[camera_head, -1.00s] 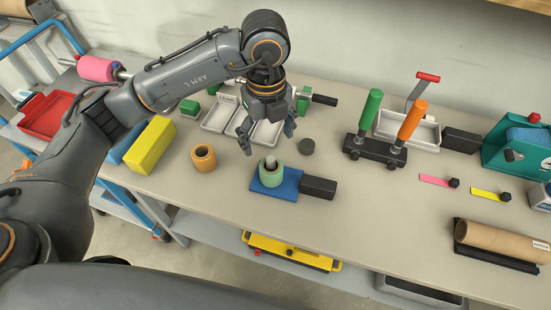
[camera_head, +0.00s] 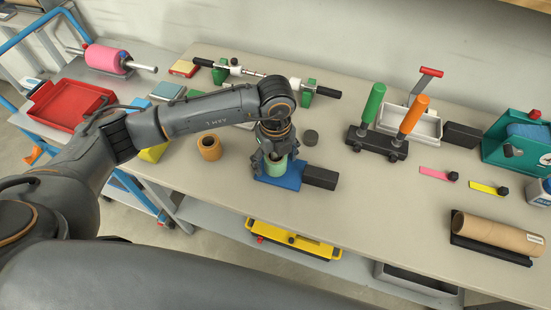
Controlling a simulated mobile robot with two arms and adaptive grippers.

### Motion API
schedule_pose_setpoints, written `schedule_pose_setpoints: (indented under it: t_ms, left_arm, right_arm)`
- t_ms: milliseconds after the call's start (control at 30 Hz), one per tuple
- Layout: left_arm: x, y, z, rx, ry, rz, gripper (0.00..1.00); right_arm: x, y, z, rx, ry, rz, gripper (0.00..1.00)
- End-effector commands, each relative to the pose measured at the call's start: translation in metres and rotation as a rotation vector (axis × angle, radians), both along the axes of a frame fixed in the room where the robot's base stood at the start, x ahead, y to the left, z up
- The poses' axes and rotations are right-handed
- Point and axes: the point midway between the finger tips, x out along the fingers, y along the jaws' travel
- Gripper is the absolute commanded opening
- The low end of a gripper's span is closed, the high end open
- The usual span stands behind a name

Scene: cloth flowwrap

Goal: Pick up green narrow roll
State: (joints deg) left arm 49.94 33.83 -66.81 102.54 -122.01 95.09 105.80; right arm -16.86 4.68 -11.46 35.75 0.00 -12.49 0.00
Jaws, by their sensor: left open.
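The green narrow roll (camera_head: 275,171) stands upright on a blue base (camera_head: 290,180) that has a black block at its right end. My left gripper (camera_head: 276,157) points down right over the roll, with its fingers open at the roll's upper part. The arm and fingers hide some of the roll, and I cannot tell whether the fingers touch it. My right gripper is not in view.
A black stand with green and orange handles (camera_head: 377,143) is to the right. A brown cardboard roll (camera_head: 498,233) lies at the front right. The table between is clear.

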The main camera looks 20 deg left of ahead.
Motion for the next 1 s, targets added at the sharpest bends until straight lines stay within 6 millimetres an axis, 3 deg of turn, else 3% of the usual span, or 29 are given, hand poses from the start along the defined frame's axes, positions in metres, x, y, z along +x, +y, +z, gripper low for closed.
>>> schedule_pose_setpoints:
  t_ms: [200, 400, 500, 800, 1000]
  left_arm:
    - [0.0, 0.0, -0.001, 0.0, 0.0, 0.0, 0.77]
    - [0.0, 0.0, 0.0, 0.0, 0.0, 0.0, 0.36]
    - [0.0, 0.0, 0.0, 0.0, 0.0, 0.0, 0.21]
    - [0.0, 0.0, 0.002, -0.001, -0.001, 0.0, 0.21]
    - [0.001, 0.0, 0.018, -0.001, -0.004, 0.0, 0.21]
  right_arm:
    - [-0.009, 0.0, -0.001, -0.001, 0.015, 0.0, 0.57]
    - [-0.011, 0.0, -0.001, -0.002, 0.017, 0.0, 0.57]
    - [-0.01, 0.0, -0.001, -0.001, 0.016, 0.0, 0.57]
    - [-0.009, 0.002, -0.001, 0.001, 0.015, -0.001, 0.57]
    - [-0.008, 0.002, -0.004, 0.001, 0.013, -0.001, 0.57]
